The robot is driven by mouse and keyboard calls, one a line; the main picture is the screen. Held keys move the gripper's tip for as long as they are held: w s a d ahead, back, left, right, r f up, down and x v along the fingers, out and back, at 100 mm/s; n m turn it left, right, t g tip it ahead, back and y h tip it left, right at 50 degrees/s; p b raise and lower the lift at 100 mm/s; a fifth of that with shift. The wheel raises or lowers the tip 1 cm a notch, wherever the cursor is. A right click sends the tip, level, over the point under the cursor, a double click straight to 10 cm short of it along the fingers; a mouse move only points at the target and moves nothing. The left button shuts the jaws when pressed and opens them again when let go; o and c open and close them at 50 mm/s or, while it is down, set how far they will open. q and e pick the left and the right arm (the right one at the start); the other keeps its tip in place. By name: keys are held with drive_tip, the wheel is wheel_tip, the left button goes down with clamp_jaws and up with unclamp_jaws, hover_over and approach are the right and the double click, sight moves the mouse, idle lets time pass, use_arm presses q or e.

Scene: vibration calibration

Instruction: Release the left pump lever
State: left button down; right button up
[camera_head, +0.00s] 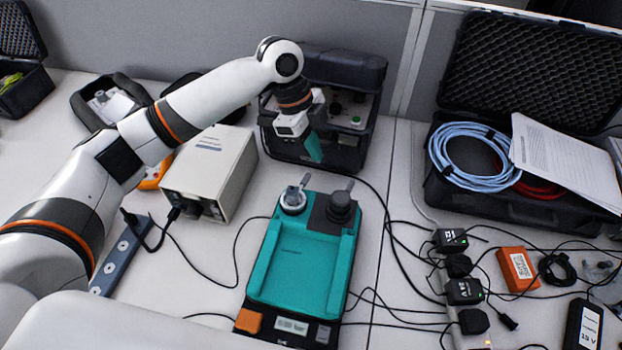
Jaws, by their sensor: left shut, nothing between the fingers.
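The teal pump unit (295,262) lies on the table in the middle of the head view. At its far end are two round fittings with levers. The left pump lever (293,199) is on a light grey and white round fitting, and the right lever (341,206) is on a black one. My left gripper (314,150) is above and beyond the pump, in front of the black case. Its teal fingers are shut and empty, pointing down, apart from the left lever. My right gripper is not in view.
A black case with a panel (347,140) stands behind my left gripper. A beige box (210,170) stands left of the pump. An open case (470,205) with blue cable and papers is at the right. Cables and small modules crowd the right front.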

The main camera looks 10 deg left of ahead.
sight(310, 176)
use_arm(q)
drive_tip(key=p+x, duration=0.1)
drive_tip(key=x, duration=0.8)
drive_tip(key=shift+f, duration=0.15)
drive_tip(key=a, duration=0.2)
drive_tip(key=a+p, duration=0.1)
drive_tip(key=shift+w+a+f, duration=0.3)
drive_tip(key=shift+w+a, duration=0.05)
